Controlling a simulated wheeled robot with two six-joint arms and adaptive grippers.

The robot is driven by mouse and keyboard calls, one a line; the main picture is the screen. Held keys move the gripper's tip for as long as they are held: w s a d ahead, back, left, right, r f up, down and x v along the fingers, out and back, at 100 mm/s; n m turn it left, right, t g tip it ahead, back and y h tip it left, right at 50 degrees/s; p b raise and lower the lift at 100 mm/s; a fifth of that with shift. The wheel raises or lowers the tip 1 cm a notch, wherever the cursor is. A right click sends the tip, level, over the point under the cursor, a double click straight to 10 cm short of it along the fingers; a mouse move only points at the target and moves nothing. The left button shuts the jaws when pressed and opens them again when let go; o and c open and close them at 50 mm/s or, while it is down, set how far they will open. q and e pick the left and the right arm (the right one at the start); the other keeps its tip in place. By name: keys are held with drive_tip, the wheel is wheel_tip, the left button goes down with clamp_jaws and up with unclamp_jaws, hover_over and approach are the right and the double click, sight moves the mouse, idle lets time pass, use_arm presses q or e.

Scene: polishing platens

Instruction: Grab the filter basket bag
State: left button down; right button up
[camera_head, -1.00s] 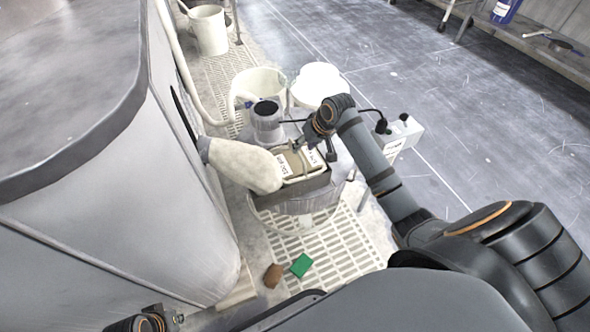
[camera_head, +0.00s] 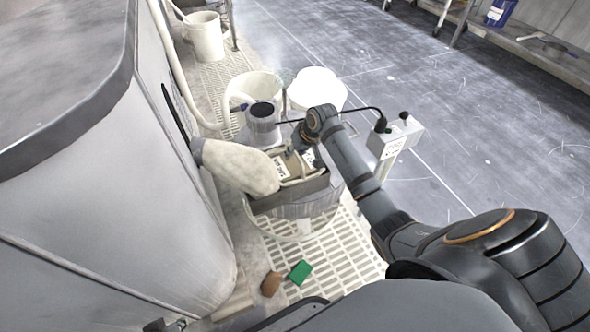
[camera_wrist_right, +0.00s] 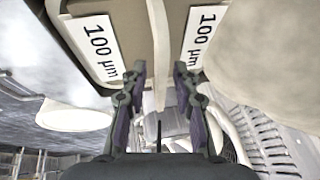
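A dark-edged tray (camera_head: 318,187) holds tan items with white labels (camera_head: 283,168). In the right wrist view two labels read "100 µm" (camera_wrist_right: 98,45), (camera_wrist_right: 203,36), on tan surfaces (camera_wrist_right: 172,15). A cream cloth bag (camera_head: 235,165) bulges from the tank side against the tray; it appears to fill the upper right of the wrist view (camera_wrist_right: 265,50). I cannot tell which is the filter basket bag. My right gripper (camera_wrist_right: 159,72) has its fingers apart, tips close to the labelled items; contact is unclear. My left gripper (camera_head: 168,326) barely shows at the bottom edge.
A white bucket (camera_head: 240,98) and a round white lid (camera_head: 317,90) stand behind the tray. A dark-topped clear container (camera_head: 263,125) is closer. A control box (camera_head: 396,137) is to the right. A green block (camera_head: 300,272) and brown piece (camera_head: 271,284) lie below.

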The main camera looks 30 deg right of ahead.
clamp_jaws()
idle(0.3)
